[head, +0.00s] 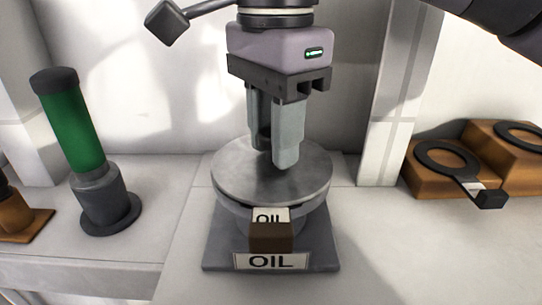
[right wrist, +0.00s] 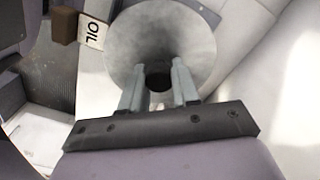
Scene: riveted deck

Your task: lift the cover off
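The cover is a round grey metal lid (head: 238,182) on a pot with a square dark base (head: 222,255), marked OIL in front. It shows from above in the right wrist view (right wrist: 195,40). My right gripper (head: 275,158) points down over the lid's middle, its fingertips close to the lid's top. In the right wrist view its two fingers (right wrist: 161,88) stand apart, with a dark knob (right wrist: 158,78) between and beyond the tips. I cannot tell whether they touch it. The fingers hide the knob in the head view. My left gripper is not in view.
A brown block with an OIL label (head: 270,238) sits at the pot's front. A green cylinder on a dark stand (head: 73,120) is at left. A dark block on a rod (head: 167,22) hangs upper left.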

